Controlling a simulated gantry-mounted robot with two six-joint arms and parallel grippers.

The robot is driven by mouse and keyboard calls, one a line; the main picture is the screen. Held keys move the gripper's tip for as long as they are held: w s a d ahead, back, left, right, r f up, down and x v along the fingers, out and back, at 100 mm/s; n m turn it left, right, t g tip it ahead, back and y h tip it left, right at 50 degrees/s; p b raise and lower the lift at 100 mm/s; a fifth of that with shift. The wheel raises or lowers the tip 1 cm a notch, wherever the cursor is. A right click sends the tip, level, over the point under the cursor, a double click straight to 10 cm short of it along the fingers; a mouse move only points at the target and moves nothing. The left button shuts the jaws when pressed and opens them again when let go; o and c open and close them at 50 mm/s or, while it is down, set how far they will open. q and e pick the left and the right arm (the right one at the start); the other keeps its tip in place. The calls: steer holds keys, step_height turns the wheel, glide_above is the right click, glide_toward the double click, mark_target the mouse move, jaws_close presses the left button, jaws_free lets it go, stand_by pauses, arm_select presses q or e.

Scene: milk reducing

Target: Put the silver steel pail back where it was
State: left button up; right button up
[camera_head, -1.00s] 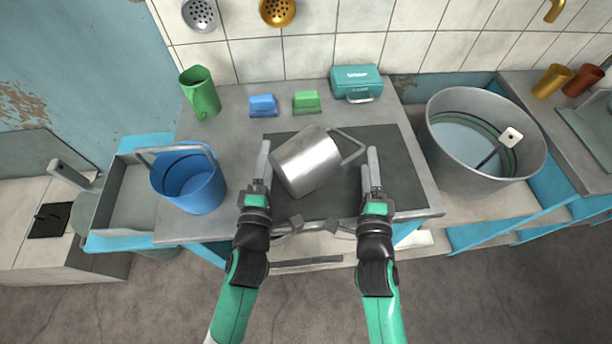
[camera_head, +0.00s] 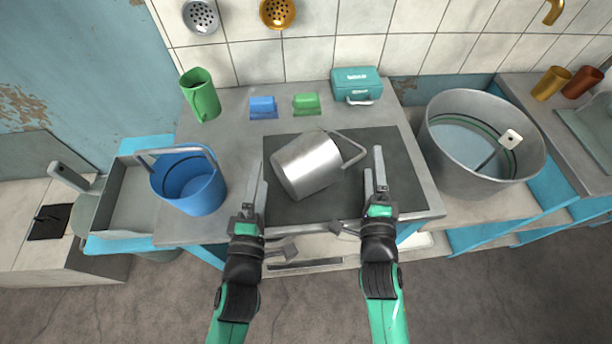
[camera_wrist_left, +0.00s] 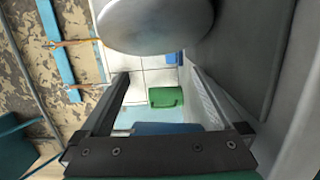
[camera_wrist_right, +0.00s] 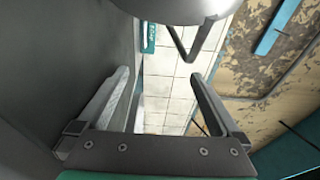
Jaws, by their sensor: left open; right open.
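The silver steel pail (camera_head: 308,165) is on the dark mat (camera_head: 385,150) on the counter, tilted, its handle (camera_head: 350,150) out to the right. Its round silver end shows at the top of the left wrist view (camera_wrist_left: 155,22). It also shows at the top of the right wrist view (camera_wrist_right: 178,8), with part of the handle. My left gripper (camera_head: 256,185) is open and empty, at the pail's lower left. My right gripper (camera_head: 374,175) is open and empty, to the pail's right, below its handle. Neither touches the pail visibly.
A blue bucket (camera_head: 195,185) stands left of the mat. A green pitcher (camera_head: 202,98), a blue block (camera_head: 263,108), a green block (camera_head: 306,103) and a teal box (camera_head: 357,82) stand along the back. A large grey tub (camera_head: 455,160) is on the right.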

arm_select(q)
steer(key=s, duration=0.7)
arm_select(e)
steer(key=s, duration=1.2)
